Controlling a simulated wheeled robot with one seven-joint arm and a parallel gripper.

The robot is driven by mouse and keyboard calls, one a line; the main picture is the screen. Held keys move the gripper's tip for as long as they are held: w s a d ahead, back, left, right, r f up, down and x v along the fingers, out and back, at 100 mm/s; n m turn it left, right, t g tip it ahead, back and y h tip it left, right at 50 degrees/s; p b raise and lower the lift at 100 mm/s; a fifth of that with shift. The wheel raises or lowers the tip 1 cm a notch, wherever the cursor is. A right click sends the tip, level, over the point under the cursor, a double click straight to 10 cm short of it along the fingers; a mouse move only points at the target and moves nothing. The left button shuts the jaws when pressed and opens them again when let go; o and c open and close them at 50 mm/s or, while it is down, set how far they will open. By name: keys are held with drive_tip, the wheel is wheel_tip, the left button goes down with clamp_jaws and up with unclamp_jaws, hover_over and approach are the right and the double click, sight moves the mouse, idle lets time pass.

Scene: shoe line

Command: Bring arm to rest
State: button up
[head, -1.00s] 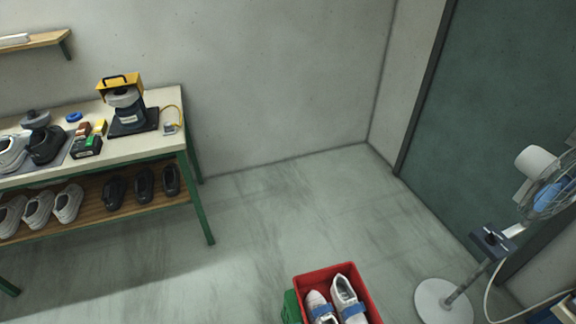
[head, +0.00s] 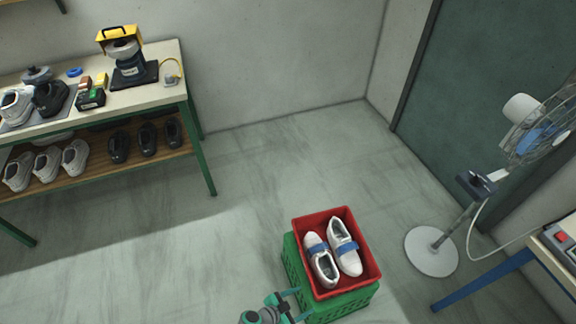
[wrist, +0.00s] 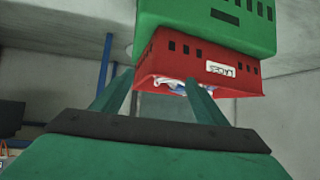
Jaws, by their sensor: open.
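My gripper (head: 292,304) shows at the bottom edge of the head view, just left of the crates. Its two teal fingers stand apart in the wrist view (wrist: 158,95), with nothing held between them. In the head view the fingertips lie close beside the green crate (head: 340,303); I cannot tell whether they touch it. Most of my arm is out of view.
A red crate (head: 312,287) with two white, blue-strapped shoes (head: 345,249) stands on the green crate. A workbench (head: 150,104) with shoes and tools is at left. A fan (head: 432,252) and a blue-legged table (head: 487,281) are at right. Floor between is clear.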

drive_tip(key=s+d+f+n+y, duration=0.1)
drive_tip(key=s+n+y, duration=0.3)
drive_tip(key=s, duration=0.4)
drive_tip(key=s+a+r+n+t+y, duration=0.2)
drive_tip(key=s+a+r+n+y, duration=0.15)
drive_tip(key=s+r, duration=0.3)
drive_tip(key=s+a+r+n+t, duration=0.1)
drive_tip(key=s+r+t, duration=0.1)
drive_tip(key=r, duration=1)
drive_tip(key=s+r+n+t+y, duration=0.1)
drive_tip(key=s+r+n+t, duration=0.1)
drive_tip(key=r, duration=1)
drive_tip(key=s+a+r+n+t+y, duration=0.1)
drive_tip(key=s+r+t, duration=0.1)
drive_tip(key=r, duration=1)
drive_tip(key=shift+s+a+t, duration=0.2)
drive_tip(key=shift+a+t, duration=0.15)
drive_tip(key=shift+t, duration=0.45)
drive_tip(key=shift+n, duration=0.25)
drive_tip(key=shift+c, duration=0.7)
